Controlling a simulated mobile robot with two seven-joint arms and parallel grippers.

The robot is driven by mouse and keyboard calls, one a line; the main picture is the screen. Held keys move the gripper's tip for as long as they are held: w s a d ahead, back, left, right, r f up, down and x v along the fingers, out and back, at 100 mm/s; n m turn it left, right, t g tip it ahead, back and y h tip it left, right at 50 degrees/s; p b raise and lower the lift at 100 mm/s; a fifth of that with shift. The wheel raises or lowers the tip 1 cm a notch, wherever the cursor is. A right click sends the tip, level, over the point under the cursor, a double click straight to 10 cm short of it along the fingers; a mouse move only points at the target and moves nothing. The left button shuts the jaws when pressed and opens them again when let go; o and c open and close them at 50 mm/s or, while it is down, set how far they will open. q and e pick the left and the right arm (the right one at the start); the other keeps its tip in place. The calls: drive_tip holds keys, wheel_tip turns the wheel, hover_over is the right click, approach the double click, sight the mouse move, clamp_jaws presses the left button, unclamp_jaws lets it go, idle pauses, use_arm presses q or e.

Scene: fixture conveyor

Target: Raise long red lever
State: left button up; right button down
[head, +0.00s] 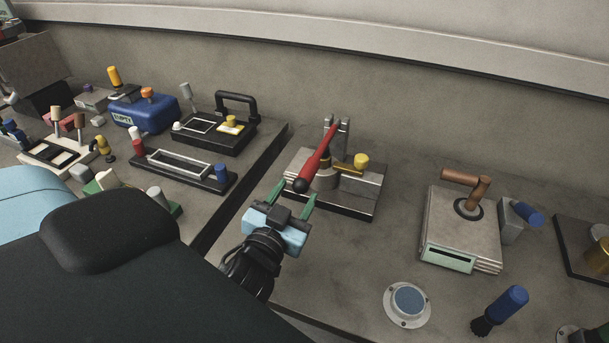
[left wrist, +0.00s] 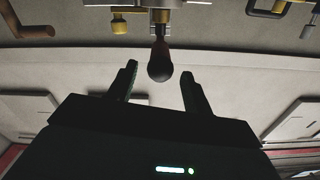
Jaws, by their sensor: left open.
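The long red lever (head: 321,157) has a dark ball-like end and is fixed to a grey metal fixture (head: 358,194) with a yellow knob. It slants from the fixture's upright bracket down toward my left gripper. My left gripper (head: 294,195) has green fingers and is open, just in front of the lever's dark end. In the left wrist view the lever's dark end (left wrist: 160,66) lies between and slightly beyond the two fingertips (left wrist: 158,72), with gaps on both sides. I see no contact. My right gripper is not in view.
A grey box with a brown handle (head: 463,228) stands to the right, near a blue-handled piece (head: 507,304) and a round blue button (head: 408,300). Black and blue fixtures (head: 147,112) crowd the left. A wall runs behind. A dark gap crosses the surface left of the lever fixture.

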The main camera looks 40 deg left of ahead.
sight(305, 177)
use_arm(q)
drive_tip(key=x, duration=0.4)
drive_tip(key=shift+w+r+p, duration=0.15)
drive_tip(key=shift+r+p, duration=0.05)
drive_tip(key=shift+p, duration=0.15)
drive_tip(key=shift+x, duration=0.85)
drive_tip(key=shift+f, duration=0.2)
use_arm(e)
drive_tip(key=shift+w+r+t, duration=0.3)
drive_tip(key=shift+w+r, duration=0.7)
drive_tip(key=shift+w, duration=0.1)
use_arm(q)
clamp_jaws()
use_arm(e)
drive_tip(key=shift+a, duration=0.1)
